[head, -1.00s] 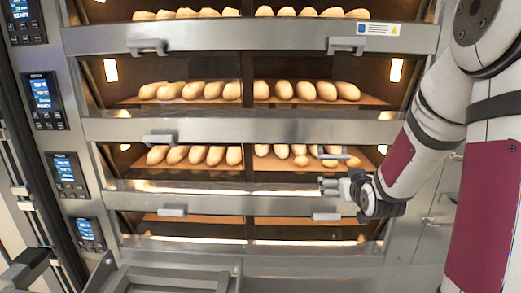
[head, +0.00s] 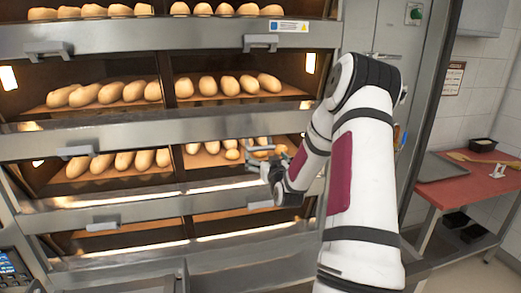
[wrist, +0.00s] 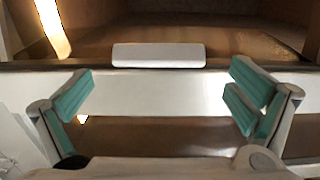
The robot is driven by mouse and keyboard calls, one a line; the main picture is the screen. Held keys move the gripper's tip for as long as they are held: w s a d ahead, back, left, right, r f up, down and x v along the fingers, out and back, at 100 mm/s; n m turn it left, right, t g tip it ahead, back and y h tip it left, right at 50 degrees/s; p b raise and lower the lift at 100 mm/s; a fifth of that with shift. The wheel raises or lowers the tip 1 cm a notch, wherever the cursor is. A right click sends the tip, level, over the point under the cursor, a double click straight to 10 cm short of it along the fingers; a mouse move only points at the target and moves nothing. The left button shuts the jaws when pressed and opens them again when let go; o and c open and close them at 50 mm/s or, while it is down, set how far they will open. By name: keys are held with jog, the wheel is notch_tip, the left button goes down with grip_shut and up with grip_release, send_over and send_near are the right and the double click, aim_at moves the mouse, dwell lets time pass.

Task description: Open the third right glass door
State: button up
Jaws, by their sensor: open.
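The third right glass door (head: 225,153) is on the third oven deck from the top, with bread rolls behind it. My gripper (head: 262,161) is in front of its lower right part, partly hidden by my arm's end. In the wrist view, my gripper (wrist: 160,98) is open, with its green-padded fingers wide apart and nothing between them. A pale bar handle (wrist: 158,55) lies across the view just beyond and above the fingertips, apart from both pads. It sits on a metal rail with the oven chamber behind. Whether the door is fully shut is unclear.
Other handles stick out at the top right (head: 260,42), third left (head: 77,151) and bottom left (head: 103,226). A red-topped table (head: 462,187) with a tray stands at the right. Floor shows between it and the oven.

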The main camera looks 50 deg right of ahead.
aim_at(262, 148)
jog(key=x, duration=0.6)
jog(key=shift+w+d, duration=0.25)
jog(key=c, duration=1.4)
jog(key=shift+o, duration=0.2)
jog(key=shift+s+a+r+p, duration=0.15)
jog(key=shift+r+p, duration=0.15)
jog(key=shift+p, duration=0.15)
jog(key=shift+s+r+g+y+p, duration=0.1)
jog(key=shift+g+y+p, duration=0.25)
jog(key=shift+g, duration=0.35)
